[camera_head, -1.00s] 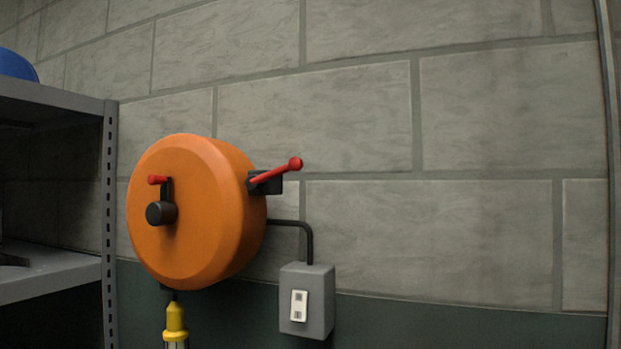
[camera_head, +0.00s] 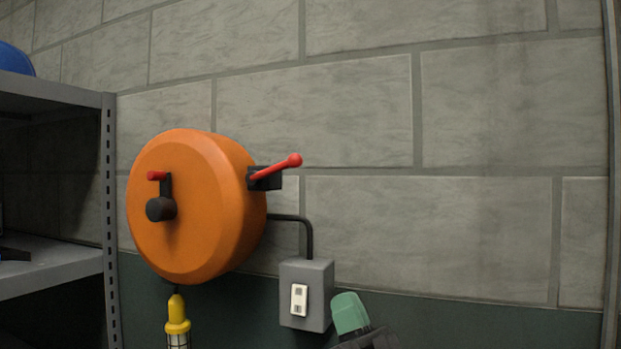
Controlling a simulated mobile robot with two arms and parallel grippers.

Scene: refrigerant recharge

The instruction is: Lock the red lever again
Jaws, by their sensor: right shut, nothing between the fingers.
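The red lever (camera_head: 277,167) has a round tip and sits on a black bracket at the right side of the orange reel (camera_head: 205,230) on the wall. It points right and slightly up. A second, small red knob (camera_head: 157,176) is on the black crank at the reel's front face. My right gripper (camera_head: 350,313) shows at the bottom edge with a green fingertip, shut and empty. It is below and to the right of the lever, well apart from it; most of it is out of frame. My left gripper is not in view.
A grey switch box (camera_head: 306,295) is on the wall just left of my right gripper, with a black cable (camera_head: 309,235) to the reel. A yellow lamp (camera_head: 177,312) hangs below the reel. A grey metal shelf (camera_head: 60,270) stands at the left. The wall right of the lever is clear.

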